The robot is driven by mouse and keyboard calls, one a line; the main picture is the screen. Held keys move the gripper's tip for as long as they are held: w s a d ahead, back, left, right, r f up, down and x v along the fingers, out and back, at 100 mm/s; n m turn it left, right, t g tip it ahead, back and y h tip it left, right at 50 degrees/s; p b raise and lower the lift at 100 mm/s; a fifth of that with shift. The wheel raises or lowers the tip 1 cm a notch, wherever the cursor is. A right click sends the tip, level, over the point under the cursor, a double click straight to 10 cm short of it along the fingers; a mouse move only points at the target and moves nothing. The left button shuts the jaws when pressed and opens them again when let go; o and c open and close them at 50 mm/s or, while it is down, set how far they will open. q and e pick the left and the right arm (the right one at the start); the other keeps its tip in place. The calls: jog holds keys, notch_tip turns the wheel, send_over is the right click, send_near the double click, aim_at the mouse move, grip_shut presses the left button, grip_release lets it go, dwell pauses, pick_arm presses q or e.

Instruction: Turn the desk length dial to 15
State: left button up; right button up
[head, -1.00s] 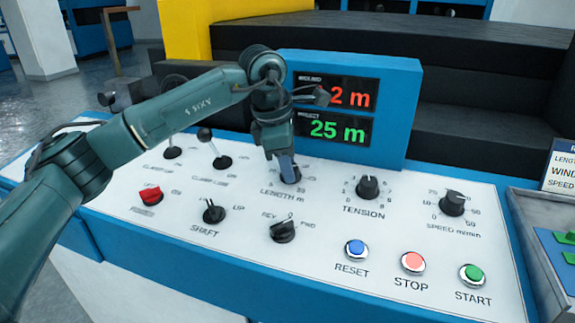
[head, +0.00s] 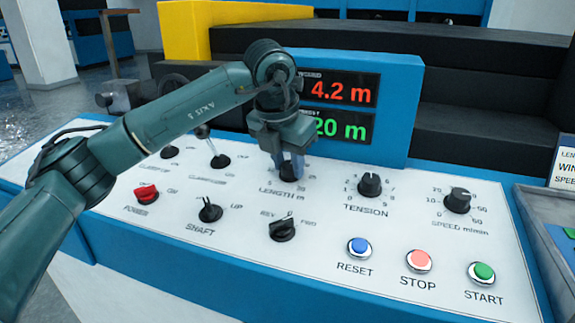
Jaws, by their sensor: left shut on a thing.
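The length dial (head: 287,175) is a black knob on the white desk panel, marked LENGTH m, and is mostly hidden by my left gripper. My left gripper (head: 289,168) points down from above and is shut on the length dial. The display (head: 345,104) behind it reads 4.2 m in red on the upper line and 20 m in green on the lower line. The arm partly covers the left side of the display. My right gripper is not in view.
The tension knob (head: 370,186) and the speed knob (head: 458,201) stand to the right. The shaft switch (head: 210,212), the red power switch (head: 146,193) and the REV/FWD knob (head: 282,229) are nearer. Reset (head: 359,248), stop (head: 419,260) and start (head: 482,273) buttons line the front right.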

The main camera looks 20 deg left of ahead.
pick_arm(q)
jog(key=n+b, duration=0.1)
jog(key=n, duration=0.3)
jog(key=shift+d+f+y, duration=0.1)
jog(key=shift+y, duration=0.2)
jog(key=shift+n, duration=1)
jog(key=shift+n+b, duration=0.3)
jog(key=shift+n, duration=0.1)
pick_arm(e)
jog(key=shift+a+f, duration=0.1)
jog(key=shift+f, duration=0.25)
pick_arm(q)
jog(key=o, duration=1)
